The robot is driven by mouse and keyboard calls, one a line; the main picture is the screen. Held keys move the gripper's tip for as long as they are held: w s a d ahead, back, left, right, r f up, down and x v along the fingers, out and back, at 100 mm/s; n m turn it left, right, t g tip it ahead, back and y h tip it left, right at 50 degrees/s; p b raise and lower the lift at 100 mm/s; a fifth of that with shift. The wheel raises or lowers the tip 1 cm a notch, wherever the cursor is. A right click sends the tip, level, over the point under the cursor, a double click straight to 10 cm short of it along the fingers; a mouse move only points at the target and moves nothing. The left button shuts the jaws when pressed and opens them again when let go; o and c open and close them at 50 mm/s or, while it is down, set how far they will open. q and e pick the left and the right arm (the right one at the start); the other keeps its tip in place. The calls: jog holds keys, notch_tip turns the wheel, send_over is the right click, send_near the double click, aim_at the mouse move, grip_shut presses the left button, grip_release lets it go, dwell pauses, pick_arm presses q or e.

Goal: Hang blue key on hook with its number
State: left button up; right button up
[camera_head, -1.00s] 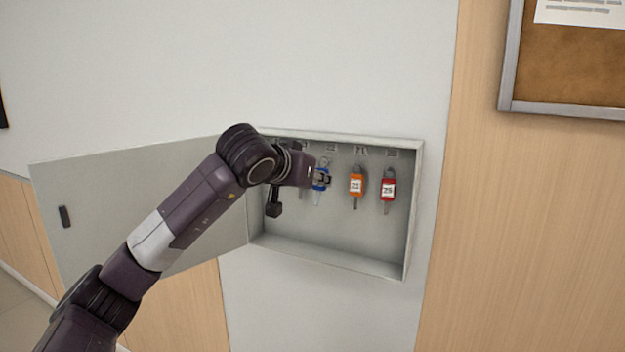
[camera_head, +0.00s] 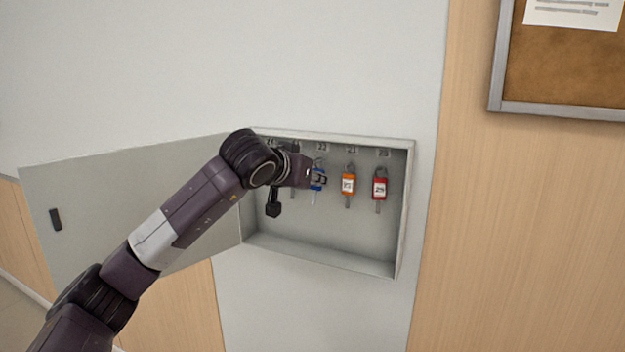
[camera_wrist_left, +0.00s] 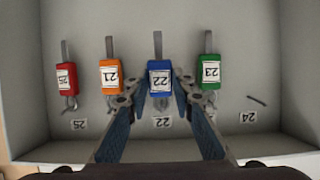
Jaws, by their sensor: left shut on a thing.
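The blue key (camera_head: 316,182) has a white tag reading 22. It is held upright in the open wall cabinet, in front of the hook place labelled 22 (camera_head: 322,147). In the left wrist view, which is upside down, the blue key (camera_wrist_left: 159,78) is between the fingers of my left gripper (camera_wrist_left: 158,90), in line with the 22 label (camera_wrist_left: 162,122). My left gripper is shut on the blue key. I cannot tell whether its ring is on the hook. My right gripper is not in view.
Orange key 21 (camera_head: 347,184) and red key 25 (camera_head: 379,187) hang to the right. A green key 23 (camera_wrist_left: 208,72) hangs on the blue key's other side, close to the fingers. The cabinet (camera_head: 320,258) has raised walls; its door (camera_head: 130,200) stands open left.

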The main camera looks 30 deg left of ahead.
pick_arm(q)
jog(key=o, duration=1.1)
jog(key=shift+c, duration=0.2)
